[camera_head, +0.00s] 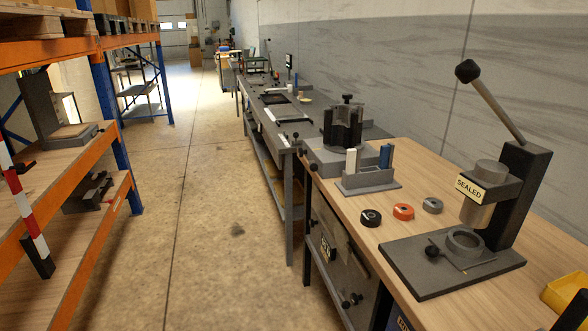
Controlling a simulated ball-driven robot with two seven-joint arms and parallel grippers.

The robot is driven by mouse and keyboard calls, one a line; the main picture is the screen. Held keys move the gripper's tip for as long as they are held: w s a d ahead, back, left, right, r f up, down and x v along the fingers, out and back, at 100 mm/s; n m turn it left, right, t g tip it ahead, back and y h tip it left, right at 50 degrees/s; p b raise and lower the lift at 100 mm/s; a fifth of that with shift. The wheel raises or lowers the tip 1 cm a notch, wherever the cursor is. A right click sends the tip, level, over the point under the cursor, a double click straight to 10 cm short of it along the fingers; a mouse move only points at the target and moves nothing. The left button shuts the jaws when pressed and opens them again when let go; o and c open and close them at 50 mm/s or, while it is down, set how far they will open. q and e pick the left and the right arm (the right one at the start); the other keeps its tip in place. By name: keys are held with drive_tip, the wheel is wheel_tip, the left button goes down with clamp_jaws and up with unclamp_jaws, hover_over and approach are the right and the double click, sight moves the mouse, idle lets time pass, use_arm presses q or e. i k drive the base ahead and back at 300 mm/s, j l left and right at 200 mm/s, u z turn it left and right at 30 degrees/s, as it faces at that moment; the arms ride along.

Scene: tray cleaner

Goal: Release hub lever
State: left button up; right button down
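A press with a long lever (496,106) stands at the right of the wooden bench. The lever is raised and tilts up to the left, ending in a black ball knob. A plate reading "SEALED" (469,190) sits on the press head, above a grey ring (465,241) on the dark base. Farther back, a dark fluted hub (343,126) with a black top knob stands on a grey base (338,158). Black knobs show at that base's left side. I cannot tell which part is the hub lever. Neither of my grippers can be made out.
Black, orange and grey discs (403,211) lie on the bench (330,192) beside a grey holder (369,179) with white and blue blocks. A yellow bin (568,292) is at the lower right. Orange shelving (100,150) lines the left. The floor aisle (205,200) between is clear.

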sight(314, 167)
drive_tip(key=i+j+u, duration=0.1)
drive_tip(key=i, duration=0.45)
drive_tip(key=i+j, duration=0.25)
drive_tip(key=i, duration=0.3)
drive_tip(key=i+j+u, duration=0.15)
drive_tip(key=i, duration=0.4)
